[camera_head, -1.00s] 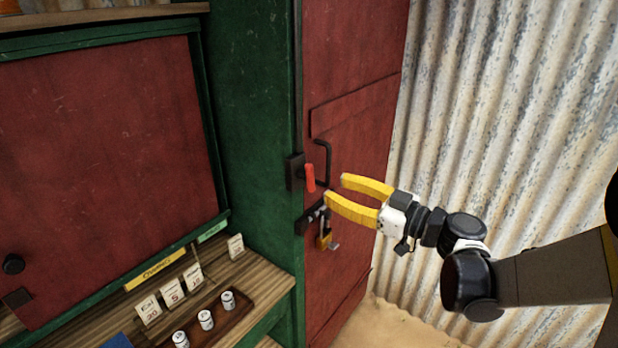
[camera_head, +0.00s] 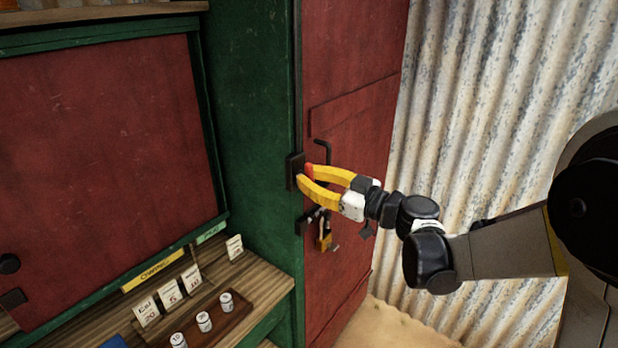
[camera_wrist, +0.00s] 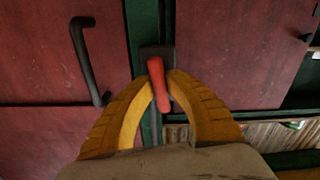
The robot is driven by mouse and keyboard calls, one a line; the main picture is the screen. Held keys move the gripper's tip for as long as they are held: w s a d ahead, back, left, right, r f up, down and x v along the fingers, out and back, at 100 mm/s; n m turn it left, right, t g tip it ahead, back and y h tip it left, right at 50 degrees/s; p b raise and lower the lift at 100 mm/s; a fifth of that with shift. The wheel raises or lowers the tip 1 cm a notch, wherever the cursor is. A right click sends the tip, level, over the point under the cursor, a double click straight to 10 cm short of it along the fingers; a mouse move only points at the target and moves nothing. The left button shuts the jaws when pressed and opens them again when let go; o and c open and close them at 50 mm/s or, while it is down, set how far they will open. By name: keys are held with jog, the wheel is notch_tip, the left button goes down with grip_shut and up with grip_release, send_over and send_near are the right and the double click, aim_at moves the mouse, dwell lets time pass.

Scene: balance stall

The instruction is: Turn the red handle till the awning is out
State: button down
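The red handle (camera_head: 309,169) sticks out from a dark mount (camera_head: 294,171) on the green post beside the red door. In the head view it is mostly hidden by my gripper (camera_head: 304,175). In the wrist view the red handle (camera_wrist: 158,82) runs between my yellow fingers (camera_wrist: 160,84), tilted slightly, with its top end leaning left. Both fingertips close in on its sides with no clear gap, so my gripper looks shut on it. I cannot make out an awning in either view.
A black door pull (camera_head: 323,160) and a brass padlock (camera_head: 324,238) on a latch are close to my gripper. A wooden counter (camera_head: 262,283) with price cards and a tray (camera_head: 238,311) of small weights is lower left. Corrugated metal (camera_head: 480,100) stands at right.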

dwell(0.4)
jog(key=m, duration=0.4)
jog(key=shift+m+b, duration=0.4)
jog(key=shift+m, duration=1.4)
jog(key=c, duration=1.4)
grip_release()
jog(key=shift+r, duration=0.1)
jog(key=shift+d, duration=0.1)
